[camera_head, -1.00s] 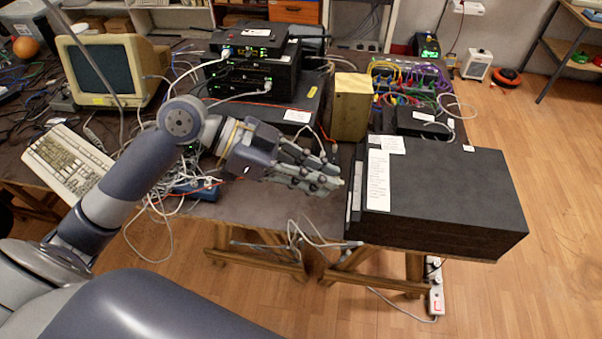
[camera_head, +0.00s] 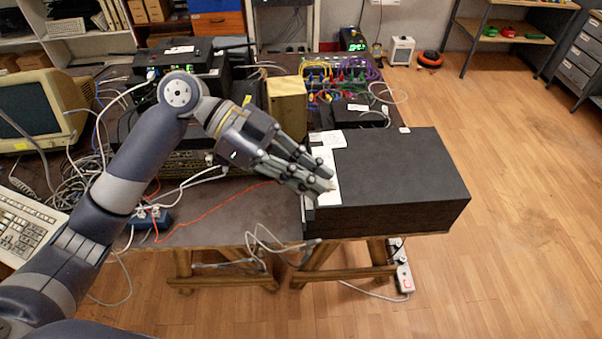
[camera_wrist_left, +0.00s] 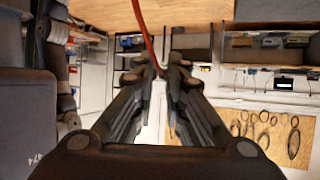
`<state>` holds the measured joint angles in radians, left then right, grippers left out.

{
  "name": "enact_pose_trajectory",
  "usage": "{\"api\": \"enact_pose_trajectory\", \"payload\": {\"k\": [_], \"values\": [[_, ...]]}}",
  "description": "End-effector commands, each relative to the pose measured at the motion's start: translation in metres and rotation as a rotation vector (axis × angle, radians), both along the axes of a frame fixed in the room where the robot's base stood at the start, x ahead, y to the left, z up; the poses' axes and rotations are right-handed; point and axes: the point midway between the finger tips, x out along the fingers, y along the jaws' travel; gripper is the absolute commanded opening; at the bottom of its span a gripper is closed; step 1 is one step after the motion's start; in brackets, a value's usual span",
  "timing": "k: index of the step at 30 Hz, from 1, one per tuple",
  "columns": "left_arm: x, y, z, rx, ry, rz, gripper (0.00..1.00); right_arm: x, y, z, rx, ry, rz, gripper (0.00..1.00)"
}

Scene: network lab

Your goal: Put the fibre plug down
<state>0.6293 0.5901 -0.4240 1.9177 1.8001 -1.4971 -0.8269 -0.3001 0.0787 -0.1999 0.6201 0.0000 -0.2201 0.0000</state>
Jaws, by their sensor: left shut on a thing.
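My left gripper (camera_head: 325,183) is above the left part of the large black box (camera_head: 400,175), in front of its white label. Its fingers are closed together. In the left wrist view the fingertips (camera_wrist_left: 155,75) meet on the end of a red-orange fibre cable (camera_wrist_left: 148,35). The fibre plug itself is mostly hidden between the fingers. In the head view the orange cable (camera_head: 220,200) trails left from near the gripper across the table. I cannot tell whether the plug touches the box. My right gripper is not in view.
A beige box (camera_head: 287,105) stands just behind the gripper. Colourful patch cables (camera_head: 340,75) are at the back. The black box's top is clear on the right.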

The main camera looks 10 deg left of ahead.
Motion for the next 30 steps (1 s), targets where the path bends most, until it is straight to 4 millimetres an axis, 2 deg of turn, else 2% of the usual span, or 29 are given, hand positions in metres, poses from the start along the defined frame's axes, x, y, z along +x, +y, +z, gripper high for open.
{"api": "enact_pose_trajectory", "payload": {"k": [9, 18, 23, 30], "values": [[0.021, -0.022, -0.025, -0.002, 0.001, -0.205, 0.00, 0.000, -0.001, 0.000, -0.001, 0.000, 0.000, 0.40], [0.030, -0.030, -0.036, -0.001, 0.000, -0.294, 0.00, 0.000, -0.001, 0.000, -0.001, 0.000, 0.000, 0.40], [0.028, -0.026, -0.034, 0.001, -0.002, -0.273, 0.00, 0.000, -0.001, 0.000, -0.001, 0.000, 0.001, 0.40], [0.015, -0.010, -0.015, 0.002, -0.004, -0.137, 0.00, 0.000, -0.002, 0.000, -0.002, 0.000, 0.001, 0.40]]}}
